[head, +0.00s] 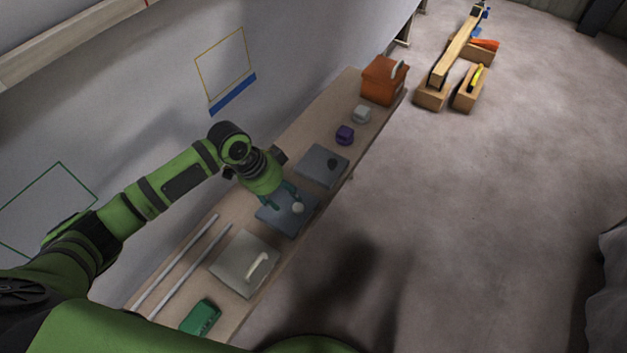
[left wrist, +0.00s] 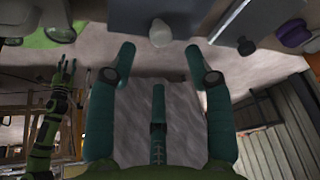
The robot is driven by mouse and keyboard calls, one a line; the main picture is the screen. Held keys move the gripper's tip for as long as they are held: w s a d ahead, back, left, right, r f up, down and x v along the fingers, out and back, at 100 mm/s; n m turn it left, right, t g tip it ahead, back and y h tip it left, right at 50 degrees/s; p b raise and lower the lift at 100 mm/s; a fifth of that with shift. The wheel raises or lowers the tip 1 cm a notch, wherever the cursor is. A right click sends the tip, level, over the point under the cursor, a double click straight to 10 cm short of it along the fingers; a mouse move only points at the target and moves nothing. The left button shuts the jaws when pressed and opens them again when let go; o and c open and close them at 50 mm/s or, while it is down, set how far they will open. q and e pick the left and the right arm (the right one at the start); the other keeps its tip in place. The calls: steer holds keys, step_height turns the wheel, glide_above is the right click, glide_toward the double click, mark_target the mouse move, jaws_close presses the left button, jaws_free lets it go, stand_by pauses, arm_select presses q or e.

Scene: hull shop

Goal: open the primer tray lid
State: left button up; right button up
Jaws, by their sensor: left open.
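No label shows which of the three flat lidded trays is the primer tray. A blue-grey tray (head: 276,218) with a round whitish knob (head: 298,208) lies under my left gripper (head: 287,193). A pale tray (head: 231,266) with a white bar handle (head: 257,266) is nearer, and a grey tray (head: 313,161) with a dark knob is farther. All lids look flat and closed. In the left wrist view my left gripper (left wrist: 160,48) is open and empty, the whitish knob (left wrist: 160,33) just beyond its fingertips. My right gripper (left wrist: 64,70) is small there, its fingers spread.
The narrow bench (head: 226,209) runs along a wall. Two pale rods (head: 180,265) and a green box (head: 200,318) lie at its near end. A purple item (head: 345,134), a whitish item (head: 362,114) and an orange box (head: 383,82) stand farther along.

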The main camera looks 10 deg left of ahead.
mark_target(297, 206)
arm_select(q)
steer(key=shift+w+d+f, duration=0.2)
steer(key=shift+w+f, duration=0.1)
steer(key=shift+f, duration=0.05)
steer(key=x, duration=0.4)
steer(key=shift+s+d+f, duration=0.1)
steer(key=shift+s+f, duration=0.1)
steer(key=shift+f, duration=0.15)
steer(key=shift+w+d+f, duration=0.15)
steer(key=shift+f, duration=0.4)
jaws_close()
steer(key=shift+d, duration=0.1)
arm_select(e)
steer(key=shift+s+a+f, duration=0.1)
steer(key=shift+s+f, duration=0.05)
steer(key=shift+s, duration=0.3)
arm_select(q)
steer(key=shift+w, duration=0.1)
